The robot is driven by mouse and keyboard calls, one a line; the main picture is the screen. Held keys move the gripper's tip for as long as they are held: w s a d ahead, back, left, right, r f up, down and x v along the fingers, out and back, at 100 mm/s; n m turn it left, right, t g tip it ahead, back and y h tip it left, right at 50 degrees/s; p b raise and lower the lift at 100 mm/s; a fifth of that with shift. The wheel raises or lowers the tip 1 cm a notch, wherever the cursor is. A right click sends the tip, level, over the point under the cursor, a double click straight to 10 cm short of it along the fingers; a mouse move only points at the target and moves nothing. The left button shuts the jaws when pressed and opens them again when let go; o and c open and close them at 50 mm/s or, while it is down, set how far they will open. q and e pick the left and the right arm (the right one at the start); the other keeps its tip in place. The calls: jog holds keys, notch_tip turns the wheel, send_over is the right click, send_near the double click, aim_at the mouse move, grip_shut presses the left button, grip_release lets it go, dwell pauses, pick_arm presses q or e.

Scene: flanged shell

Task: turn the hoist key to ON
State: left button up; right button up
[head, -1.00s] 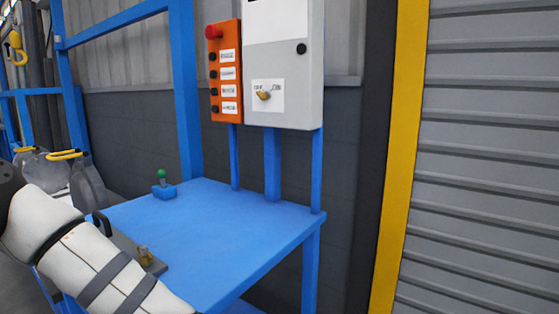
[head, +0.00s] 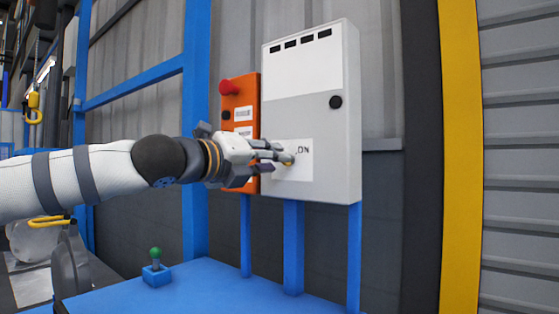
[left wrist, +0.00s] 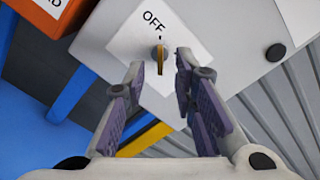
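The hoist key (head: 288,159) is a small brass key on a white label of the grey control box (head: 345,150). In the left wrist view the key (left wrist: 160,58) points along the fingers, with the word OFF just beyond it. In the head view ON shows at the label's upper right. My left gripper (head: 283,157) reaches in from the left, its fingertips at the key. In the left wrist view the gripper (left wrist: 160,72) is open, one finger on each side of the key with gaps between. My right gripper is not in view.
An orange button panel (head: 241,95) with a red button stands left of the box, partly behind my gripper. Below is a blue table (head: 210,290) with a green-knobbed lever (head: 155,262). A yellow post (head: 461,160) and grey shutter stand at right.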

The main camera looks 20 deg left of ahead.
pick_arm(q)
jog(key=x, duration=0.3)
jog(key=shift+w, duration=0.15)
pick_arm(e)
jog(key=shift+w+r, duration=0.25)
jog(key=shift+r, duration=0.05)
pick_arm(q)
jog(key=shift+c, duration=0.2)
grip_shut()
